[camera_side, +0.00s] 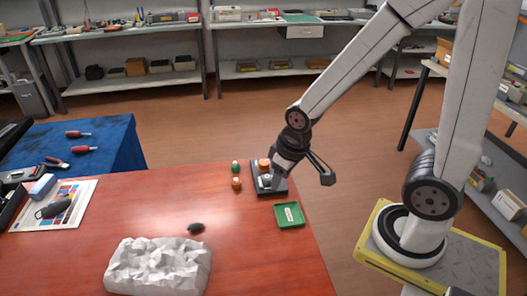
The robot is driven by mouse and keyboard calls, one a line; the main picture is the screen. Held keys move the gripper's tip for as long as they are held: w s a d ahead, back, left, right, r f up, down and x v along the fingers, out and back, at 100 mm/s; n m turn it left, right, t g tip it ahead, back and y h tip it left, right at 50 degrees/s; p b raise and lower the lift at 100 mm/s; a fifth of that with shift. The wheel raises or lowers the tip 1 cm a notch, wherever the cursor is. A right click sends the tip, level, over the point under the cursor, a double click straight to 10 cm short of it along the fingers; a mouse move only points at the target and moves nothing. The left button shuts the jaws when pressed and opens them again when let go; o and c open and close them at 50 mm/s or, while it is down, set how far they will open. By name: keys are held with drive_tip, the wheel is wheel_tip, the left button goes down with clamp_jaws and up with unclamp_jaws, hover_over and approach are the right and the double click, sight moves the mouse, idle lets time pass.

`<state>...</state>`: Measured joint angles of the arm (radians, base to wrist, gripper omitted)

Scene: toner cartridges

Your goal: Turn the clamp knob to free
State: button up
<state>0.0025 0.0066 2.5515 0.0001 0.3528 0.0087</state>
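A small dark fixture (257,190) stands on the red-brown table near its far right edge. An orange round part (264,164) and a pale grey part show on it. I cannot tell which part is the clamp knob or which way it is turned. My gripper (272,180) reaches down from the upper right, over the right side of the fixture, and hides part of it.
A green tray (290,222) lies right beside the fixture. A green-topped bottle (235,167) and an orange piece (236,184) stand to its left. A dark object (196,228) and crumpled white material (160,266) lie nearer the front.

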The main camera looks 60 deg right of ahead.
drive_tip(key=o, duration=0.3)
drive_tip(key=shift+w+d, duration=0.1)
drive_tip(key=shift+w, duration=0.25)
drive_tip(key=shift+o, duration=1.1)
drive_tip(key=w+d+f+m, duration=0.1)
drive_tip(key=w+d+m, duration=0.3)
drive_tip(key=w, duration=0.4)
drive_tip(key=shift+m+g, duration=0.3)
drive_tip(key=shift+m, duration=0.2)
drive_tip(key=m+g, duration=0.2)
drive_tip(key=m, duration=1.4)
hover_over(264, 162)
wheel_tip(264, 162, down, 15)
drive_tip(key=shift+a+f, duration=0.1)
drive_tip(key=shift+a, duration=0.05)
drive_tip(key=shift+d+f+m, duration=0.15)
drive_tip(key=shift+d+m, duration=0.05)
drive_tip(key=shift+m, duration=0.1)
drive_tip(key=shift+f, duration=0.2)
drive_tip(key=shift+f, duration=3.7)
